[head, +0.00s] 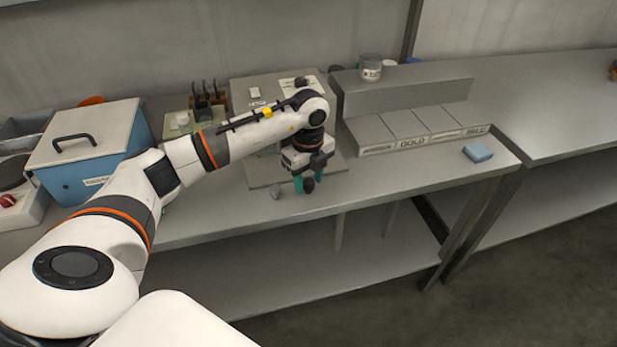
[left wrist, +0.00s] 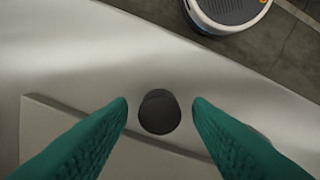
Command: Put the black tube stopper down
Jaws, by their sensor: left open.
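The black tube stopper (head: 308,185) is a small dark cylinder near the front edge of the bench. In the left wrist view the stopper (left wrist: 160,112) is between my two green fingertips, with a visible gap on each side. My left gripper (head: 303,184) is open around it, pointing down, and also shows in the left wrist view (left wrist: 160,110). The stopper overlaps the edge of a flat grey plate (left wrist: 45,120) in that view. I cannot tell whether it rests on the plate or on the bench. My right gripper is not in view.
A blue box with a handled lid (head: 95,150) stands at left. A stepped grey bin block (head: 400,128) and a light blue block (head: 478,152) are at right. The bench front between them is clear.

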